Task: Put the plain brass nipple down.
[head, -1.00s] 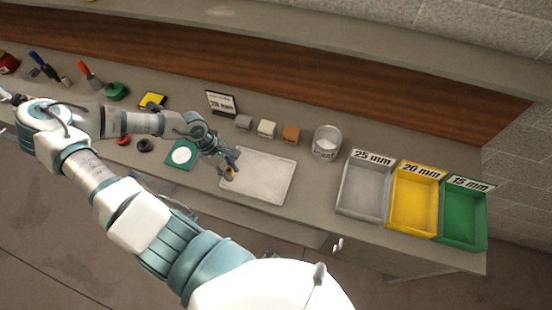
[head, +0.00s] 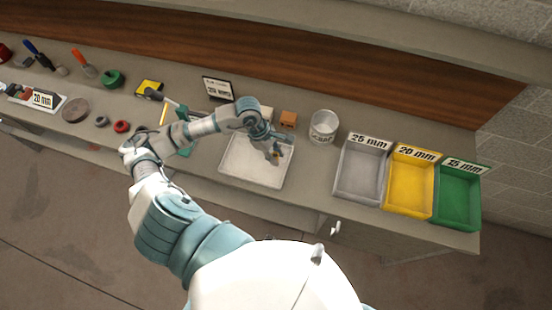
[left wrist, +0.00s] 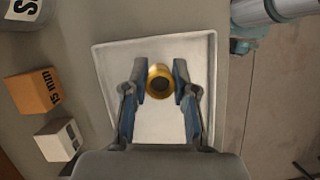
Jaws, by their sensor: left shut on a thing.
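In the head view the nipple (head: 277,155) is a small golden spot at the fingertips. The gripper is over the right part of the white square tray (head: 240,172), which also fills the middle of the left wrist view (left wrist: 115,60). I cannot tell the height above the tray. My right gripper is not in view.
Grey (head: 361,172), yellow (head: 409,183) and green (head: 457,196) bins marked 25, 20 and 15 mm stand to the right.

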